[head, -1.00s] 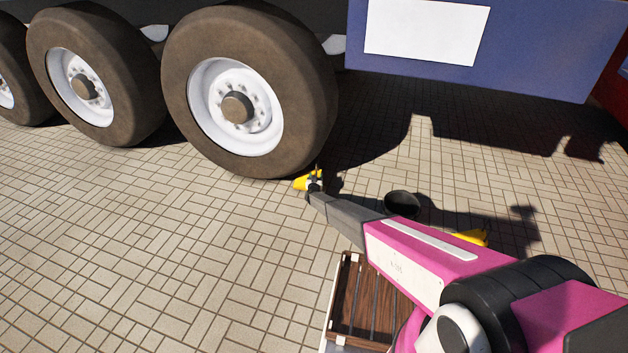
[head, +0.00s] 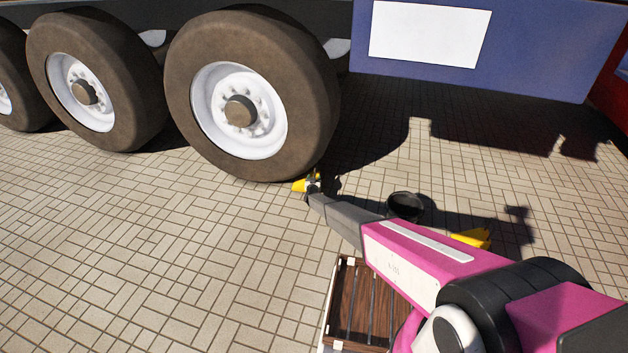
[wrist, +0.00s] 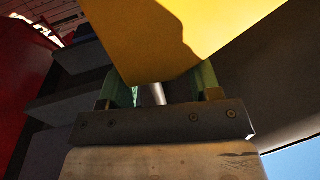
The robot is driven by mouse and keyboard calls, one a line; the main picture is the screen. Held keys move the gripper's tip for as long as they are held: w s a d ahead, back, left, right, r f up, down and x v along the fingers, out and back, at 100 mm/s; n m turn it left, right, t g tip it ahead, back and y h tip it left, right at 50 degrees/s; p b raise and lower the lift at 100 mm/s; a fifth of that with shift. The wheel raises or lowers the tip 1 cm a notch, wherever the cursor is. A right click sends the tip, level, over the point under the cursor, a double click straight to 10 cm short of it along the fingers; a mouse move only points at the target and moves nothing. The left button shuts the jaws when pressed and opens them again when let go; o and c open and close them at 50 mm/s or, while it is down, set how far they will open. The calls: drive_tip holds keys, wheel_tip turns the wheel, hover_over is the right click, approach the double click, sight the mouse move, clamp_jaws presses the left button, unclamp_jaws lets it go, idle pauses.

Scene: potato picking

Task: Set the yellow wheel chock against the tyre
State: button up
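The yellow wheel chock (head: 301,185) is at the foot of the nearest tyre (head: 318,110), at its lower right side in the head view. They look very close, but I cannot tell whether they touch. My gripper (head: 314,184) is at the chock, partly covering it. In the wrist view the yellow chock (wrist: 190,30) fills the top middle, between the two green fingers of my gripper (wrist: 162,88). The fingers are closed on its sides. The chock's underside and its contact with the ground are hidden.
A second yellow object (head: 472,238) lies behind my arm, partly hidden. A black round bowl or bucket (head: 405,206) stands near it. A wooden slatted crate (head: 345,300) is at the bottom middle. The paving on the left is clear. A blue truck panel (head: 540,50) hangs above right.

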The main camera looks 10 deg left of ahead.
drive_tip(key=o, duration=0.5)
drive_tip(key=shift+a+f, duration=0.55)
drive_tip(key=shift+f, duration=0.05)
drive_tip(key=shift+c, duration=0.2)
drive_tip(key=shift+d+r, duration=0.1)
drive_tip(key=s+d, duration=0.1)
drive_tip(key=s, duration=1)
drive_tip(key=shift+d+r, duration=0.15)
drive_tip(key=shift+d, duration=0.2)
